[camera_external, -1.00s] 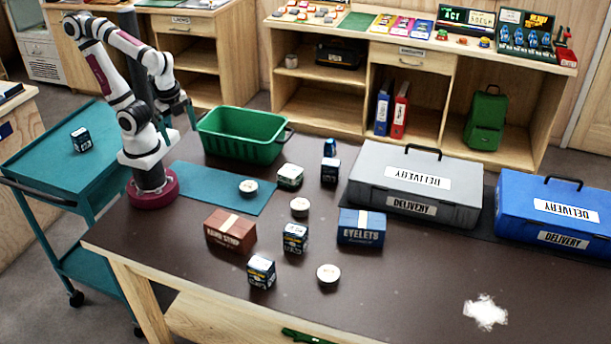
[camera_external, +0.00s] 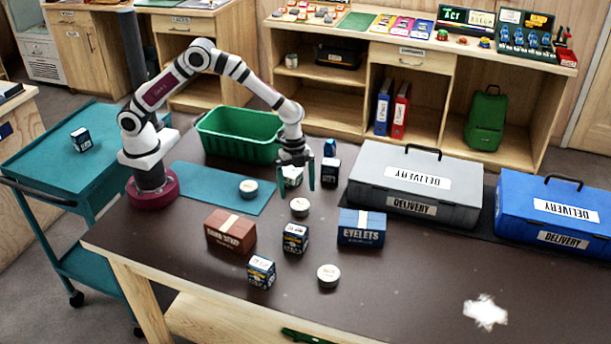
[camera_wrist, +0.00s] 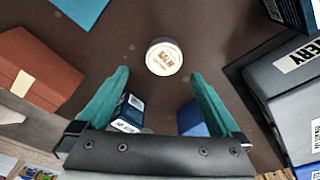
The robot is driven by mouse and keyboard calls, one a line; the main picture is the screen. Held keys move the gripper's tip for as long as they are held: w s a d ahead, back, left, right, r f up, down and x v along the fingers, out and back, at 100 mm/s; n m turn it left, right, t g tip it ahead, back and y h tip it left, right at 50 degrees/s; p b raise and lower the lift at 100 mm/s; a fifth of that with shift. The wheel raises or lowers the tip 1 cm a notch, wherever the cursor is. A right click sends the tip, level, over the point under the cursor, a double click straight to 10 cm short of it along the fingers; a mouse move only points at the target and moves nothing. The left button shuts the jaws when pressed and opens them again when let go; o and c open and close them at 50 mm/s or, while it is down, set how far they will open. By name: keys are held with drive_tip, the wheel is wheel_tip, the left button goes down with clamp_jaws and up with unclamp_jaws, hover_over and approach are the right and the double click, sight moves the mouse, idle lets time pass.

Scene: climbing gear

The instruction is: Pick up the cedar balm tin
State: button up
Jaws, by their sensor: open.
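Several round white-topped tins are on the dark table. One tin (camera_external: 300,207) stands near the middle, between the red-brown box and the grey case. In the wrist view this tin (camera_wrist: 163,57) lies beyond and between my fingertips, its lid showing upside-down lettering that looks like "BALM"; "cedar" is not readable. A second tin (camera_external: 248,187) is on the teal mat, and a third tin (camera_external: 328,274) is near the front. Their labels are not readable. My gripper (camera_external: 297,183) is open and empty, pointing down above and slightly behind the middle tin; it also shows in the wrist view (camera_wrist: 160,76).
A dark blue box (camera_external: 295,238), the EYELETS box (camera_external: 361,228) and a red-brown box (camera_external: 231,231) stand in front of the tin. A grey case (camera_external: 425,208) is to the right, a green basket (camera_external: 222,146) behind left. The front right table is mostly clear.

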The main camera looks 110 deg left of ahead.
sight(300, 203)
drive_tip(key=f, duration=0.6)
drive_tip(key=shift+w, duration=0.4)
drive_tip(key=c, duration=1.4)
drive_tip(key=shift+r, duration=0.1)
